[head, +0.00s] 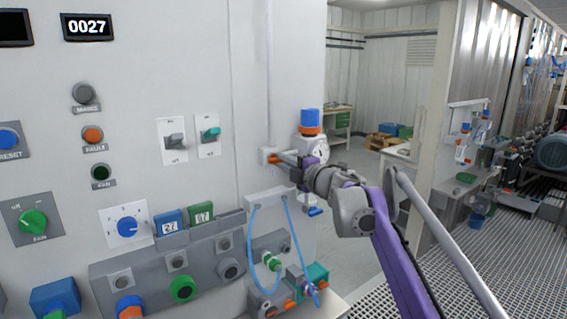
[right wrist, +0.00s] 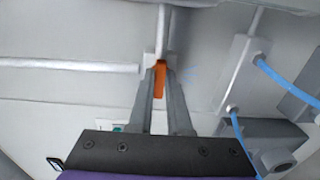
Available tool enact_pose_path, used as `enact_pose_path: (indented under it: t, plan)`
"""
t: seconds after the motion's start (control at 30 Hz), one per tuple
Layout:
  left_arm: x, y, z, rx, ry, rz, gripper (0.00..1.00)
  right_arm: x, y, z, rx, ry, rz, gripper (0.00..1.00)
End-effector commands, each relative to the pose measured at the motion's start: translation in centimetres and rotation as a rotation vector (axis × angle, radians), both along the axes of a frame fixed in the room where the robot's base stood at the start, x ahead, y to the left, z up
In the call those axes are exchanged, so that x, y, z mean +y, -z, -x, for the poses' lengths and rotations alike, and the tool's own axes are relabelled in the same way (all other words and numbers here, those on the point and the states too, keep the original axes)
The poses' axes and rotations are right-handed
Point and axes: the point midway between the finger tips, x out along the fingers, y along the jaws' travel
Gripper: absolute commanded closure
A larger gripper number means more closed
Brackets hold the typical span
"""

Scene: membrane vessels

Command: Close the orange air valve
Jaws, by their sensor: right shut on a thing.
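The orange air valve handle (right wrist: 160,80) shows in the right wrist view between the two fingers of my right gripper (right wrist: 160,84). The fingers are shut on it. The handle sits at a pale valve body on a white pipe. In the head view my right gripper (head: 277,159) reaches from the right to the pale valve body (head: 265,155) on the panel's right part. Only a small bit of orange shows there; the fingers and arm hide the rest. My left gripper is not in view.
A gauge with a blue and orange cap (head: 310,121) stands right behind my right wrist. Blue hoses (head: 252,240) hang from a grey block below. The panel (head: 215,70) on the left carries knobs and switches. A walkway lies open at right.

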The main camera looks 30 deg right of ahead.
Motion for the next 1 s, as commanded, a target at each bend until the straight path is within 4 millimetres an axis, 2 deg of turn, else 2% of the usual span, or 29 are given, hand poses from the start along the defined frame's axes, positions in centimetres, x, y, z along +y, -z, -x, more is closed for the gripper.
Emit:
enact_pose_path:
  t: [0.2,0.23,0.37,0.4,0.67,0.77,0.87,1.0]
  plan:
    - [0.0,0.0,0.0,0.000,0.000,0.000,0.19,0.0,0.0,0.0,0.000,-0.001,-0.002,1.00]
    - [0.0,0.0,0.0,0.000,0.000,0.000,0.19,0.0,0.0,0.0,0.000,-0.001,-0.002,0.80]
    - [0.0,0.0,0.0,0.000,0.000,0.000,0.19,0.0,0.0,0.0,0.000,-0.001,-0.001,0.57]
    - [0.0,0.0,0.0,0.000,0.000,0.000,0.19,0.0,0.0,0.0,0.000,-0.001,-0.001,0.54]
    - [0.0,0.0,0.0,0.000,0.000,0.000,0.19,0.0,0.0,0.1,0.000,0.000,0.000,0.54]
    - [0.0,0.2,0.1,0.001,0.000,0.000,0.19,-0.1,0.0,0.6,0.000,0.001,0.000,0.54]
    - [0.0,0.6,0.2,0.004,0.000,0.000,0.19,-0.2,0.1,2.1,0.001,0.002,0.000,0.54]
    - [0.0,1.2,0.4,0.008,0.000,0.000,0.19,-0.5,0.2,5.0,0.001,0.004,0.000,0.54]
